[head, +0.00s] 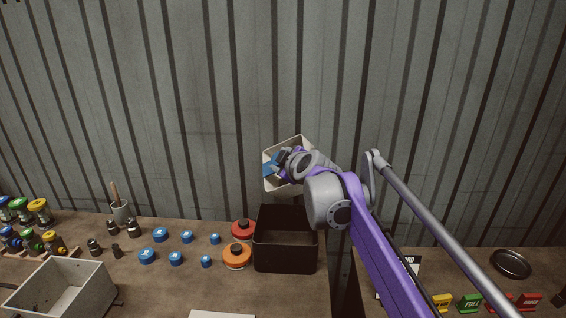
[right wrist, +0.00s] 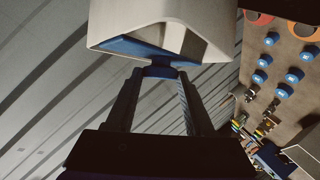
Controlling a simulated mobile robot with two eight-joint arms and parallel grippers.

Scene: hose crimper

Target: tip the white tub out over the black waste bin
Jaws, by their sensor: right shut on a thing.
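The white tub (head: 284,144) is up in the air, tilted, above and slightly behind the black waste bin (head: 286,262). My right gripper (head: 283,159) is shut on the tub's blue part, which shows between the fingertips in the right wrist view (right wrist: 160,72). In that view the tub (right wrist: 165,14) fills the top middle, its white wall above the blue part. The bin stands open on the bench; its inside looks dark and its contents cannot be told. The tub's inside is mostly hidden by my gripper and wrist. My left gripper is out of view.
Orange (head: 237,256) and red (head: 243,230) discs stand close left of the bin. Several blue caps and dark fittings lie further left, near a grey open box (head: 62,288). A corrugated wall (head: 200,100) rises behind. A dark round dish (head: 510,264) lies at right.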

